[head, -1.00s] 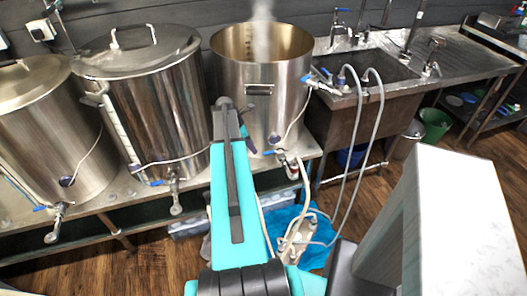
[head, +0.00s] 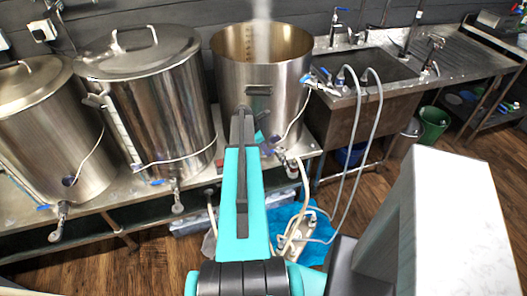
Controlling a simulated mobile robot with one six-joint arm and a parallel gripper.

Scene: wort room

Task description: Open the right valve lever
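The right valve (head: 293,168) sits low on the front of the right steel kettle (head: 285,80), which is open and steaming. Its blue lever (head: 268,152) shows just right of my raised arm and looks roughly level. My arm stands in front of the kettle. A small teal part near my arm's far end shows close above the lever. My gripper's fingers are hidden behind the arm, so I cannot see whether they touch the lever or are open. The middle kettle (head: 160,90) and left kettle (head: 45,125) are lidded, with blue-levered valves (head: 175,190) and (head: 60,215).
Steel sinks (head: 375,70) with taps and grey hoses (head: 362,150) stand to the right. A white cable and a power strip (head: 296,232) hang below the bench near a blue bag (head: 318,250). A green bin (head: 433,122) stands on the wooden floor at the right.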

